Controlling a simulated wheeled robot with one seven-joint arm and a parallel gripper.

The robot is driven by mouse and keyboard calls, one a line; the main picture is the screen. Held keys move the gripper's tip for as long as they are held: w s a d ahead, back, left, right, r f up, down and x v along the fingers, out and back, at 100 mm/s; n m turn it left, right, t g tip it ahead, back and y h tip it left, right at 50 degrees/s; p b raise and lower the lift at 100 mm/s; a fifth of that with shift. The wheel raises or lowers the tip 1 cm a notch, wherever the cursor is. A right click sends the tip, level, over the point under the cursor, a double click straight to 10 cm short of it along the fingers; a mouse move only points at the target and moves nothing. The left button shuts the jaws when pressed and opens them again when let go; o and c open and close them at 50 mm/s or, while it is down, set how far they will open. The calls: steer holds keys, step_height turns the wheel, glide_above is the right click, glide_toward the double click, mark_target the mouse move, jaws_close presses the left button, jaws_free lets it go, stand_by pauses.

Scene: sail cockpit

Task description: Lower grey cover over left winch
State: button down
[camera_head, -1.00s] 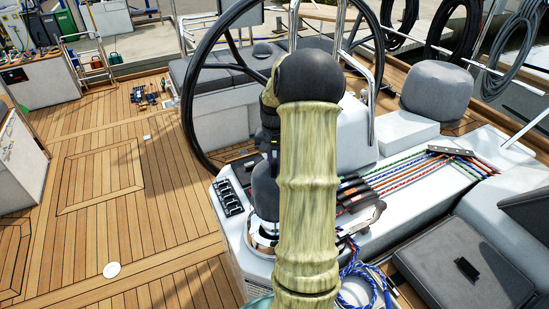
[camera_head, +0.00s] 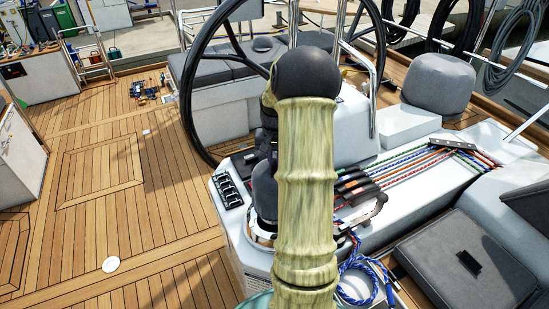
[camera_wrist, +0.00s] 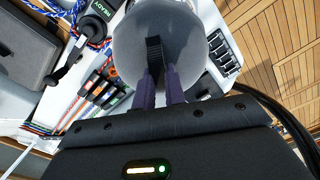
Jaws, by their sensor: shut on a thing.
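My gripper (camera_wrist: 161,76) is shut on the black strap (camera_wrist: 153,50) on top of the grey cover (camera_wrist: 182,32), in the wrist view. The grey cover also shows in the head view (camera_head: 264,190), upright, just left of my forearm, which hides its right side. The left winch (camera_head: 260,238) shows below it as a shiny metal band on the white console. The cover is over the winch, with the band visible beneath its lower edge. I cannot tell whether the cover rests on the winch.
A black steering wheel (camera_head: 184,92) stands behind. A switch panel (camera_head: 228,190) is left of the winch. Rope clutches (camera_head: 358,187), coloured lines and a blue rope coil (camera_head: 362,272) lie to the right. A second grey cover (camera_head: 438,87) stands farther right. The teak deck at left is mostly clear.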

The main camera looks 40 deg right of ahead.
steer(key=shift+f+b, duration=1.05)
steer(key=shift+f, duration=1.15)
steer(key=c, duration=0.9)
jaws_free()
steer(key=shift+r+p, duration=3.75)
steer(key=shift+r, duration=0.8)
